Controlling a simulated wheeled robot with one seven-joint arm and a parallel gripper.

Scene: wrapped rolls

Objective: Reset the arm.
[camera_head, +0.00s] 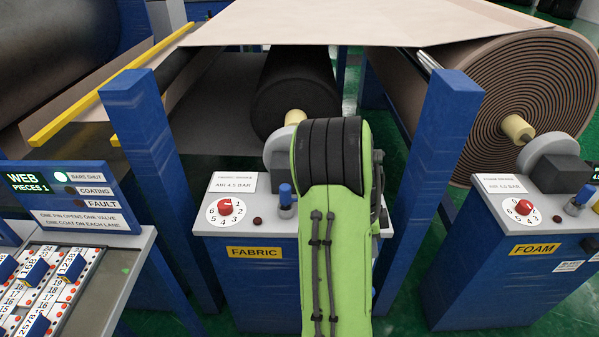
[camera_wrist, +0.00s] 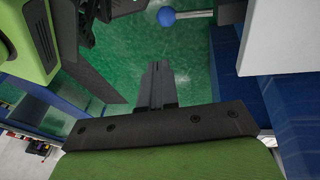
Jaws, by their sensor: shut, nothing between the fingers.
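My green arm with a black-banded joint stands in front of the fabric unwind cabinet (camera_head: 255,285) in the head view and covers its right part. My gripper is hidden in that view. In the wrist view my gripper (camera_wrist: 157,68) shows with its two dark fingers together and nothing between them. Green floor (camera_wrist: 200,60) lies beyond the fingertips. A blue ball knob (camera_wrist: 166,16) on a pale rod shows past the fingertips, apart from them.
Blue posts (camera_head: 148,150) and (camera_head: 440,140) flank my arm. The foam cabinet (camera_head: 500,265) stands right, below a large wound roll (camera_head: 500,90). A dark roll (camera_head: 295,85) lies behind my arm. A panel with blue pegs (camera_head: 50,285) is at left. A white surface (camera_wrist: 285,40) is close right in the wrist view.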

